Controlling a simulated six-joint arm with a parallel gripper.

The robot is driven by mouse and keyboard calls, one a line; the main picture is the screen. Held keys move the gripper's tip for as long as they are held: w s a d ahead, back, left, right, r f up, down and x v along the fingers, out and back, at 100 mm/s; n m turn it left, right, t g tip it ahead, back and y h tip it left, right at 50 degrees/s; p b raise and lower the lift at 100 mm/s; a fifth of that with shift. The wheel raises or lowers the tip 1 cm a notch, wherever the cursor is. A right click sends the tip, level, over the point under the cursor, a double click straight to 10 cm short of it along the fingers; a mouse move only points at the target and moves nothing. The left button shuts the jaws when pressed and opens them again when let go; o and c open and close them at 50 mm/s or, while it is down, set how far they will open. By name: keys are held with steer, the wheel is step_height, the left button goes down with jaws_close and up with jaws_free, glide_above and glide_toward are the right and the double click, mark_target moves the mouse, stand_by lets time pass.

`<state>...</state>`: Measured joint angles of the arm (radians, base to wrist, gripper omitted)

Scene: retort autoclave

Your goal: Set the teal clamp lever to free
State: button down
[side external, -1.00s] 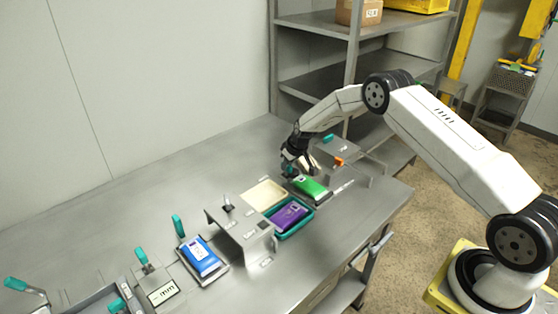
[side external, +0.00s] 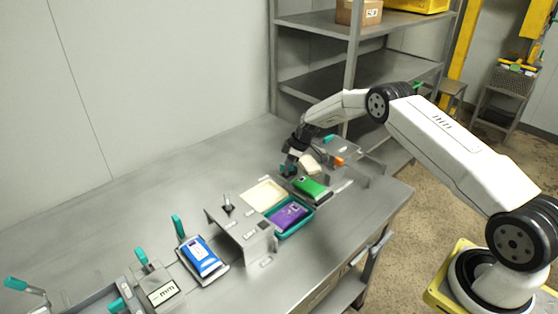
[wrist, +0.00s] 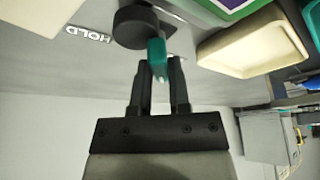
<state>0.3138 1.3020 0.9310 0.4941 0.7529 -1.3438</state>
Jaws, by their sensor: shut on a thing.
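The teal clamp lever (wrist: 157,53) shows in the wrist view, its teal end between my fingertips. It joins a round black pivot (wrist: 136,27). My gripper (wrist: 160,68) is shut on the teal end. A raised HOLD label (wrist: 88,34) lies on the grey surface left of the pivot. No free label is readable. In the side view my gripper (side external: 288,166) is low over the bench, just left of a green pouch (side external: 311,187); the lever there is mostly hidden by the fingers.
A cream tray (side external: 265,194) and a teal tray with a purple pouch (side external: 289,215) are close by. A grey bracket (side external: 240,232), a blue pouch (side external: 202,257) and other teal-handled levers (side external: 178,227) stand nearer the camera.

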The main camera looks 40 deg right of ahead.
steer(key=shift+f+n, duration=0.1)
steer(key=shift+n, duration=0.4)
steer(key=shift+g, duration=0.3)
steer(key=c, duration=0.6)
jaws_free()
steer(key=shift+d, duration=0.1)
steer(key=shift+v, duration=3.95)
